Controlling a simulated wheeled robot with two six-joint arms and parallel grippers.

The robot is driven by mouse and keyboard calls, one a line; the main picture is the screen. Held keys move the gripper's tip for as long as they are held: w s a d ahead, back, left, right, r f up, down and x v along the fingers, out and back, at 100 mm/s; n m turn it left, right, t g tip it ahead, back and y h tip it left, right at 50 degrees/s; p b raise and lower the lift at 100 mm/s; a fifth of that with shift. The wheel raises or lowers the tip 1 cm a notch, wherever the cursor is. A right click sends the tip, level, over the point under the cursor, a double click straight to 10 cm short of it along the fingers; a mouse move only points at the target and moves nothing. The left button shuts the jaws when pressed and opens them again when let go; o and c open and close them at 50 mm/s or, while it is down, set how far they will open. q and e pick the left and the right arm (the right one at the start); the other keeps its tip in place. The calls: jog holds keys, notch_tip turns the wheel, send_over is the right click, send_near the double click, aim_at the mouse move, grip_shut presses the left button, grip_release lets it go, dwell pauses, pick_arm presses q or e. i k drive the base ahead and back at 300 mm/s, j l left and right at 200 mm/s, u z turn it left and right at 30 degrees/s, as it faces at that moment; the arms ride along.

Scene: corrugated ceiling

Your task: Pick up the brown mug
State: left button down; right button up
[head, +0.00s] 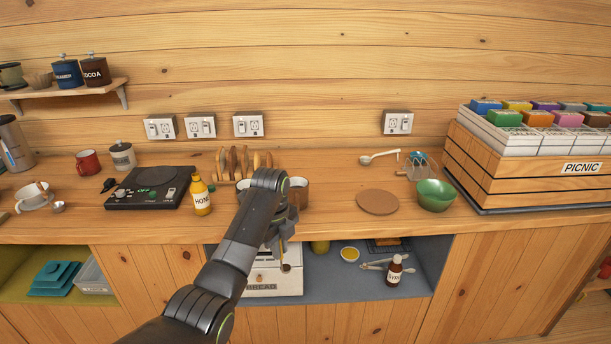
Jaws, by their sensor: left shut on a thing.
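My left gripper (284,232) is below and in front of the mug, near the counter's front edge. It is shut on the mug, though the arm hides most of the grip. I cannot tell whether the mug touches the counter. My right gripper is not in view.
A grey cup (242,186) is left of my arm, near a honey bottle (201,196) and a rack of plates (241,160). A cork mat (378,202) and green bowl (434,194) are to the right.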

aim_at(298, 193)
jog(key=i+l+z, duration=0.1)
jog(key=i+z, duration=0.15)
jog(key=z, duration=0.15)
jog(key=i+z, duration=0.35)
jog(key=k, duration=0.1)
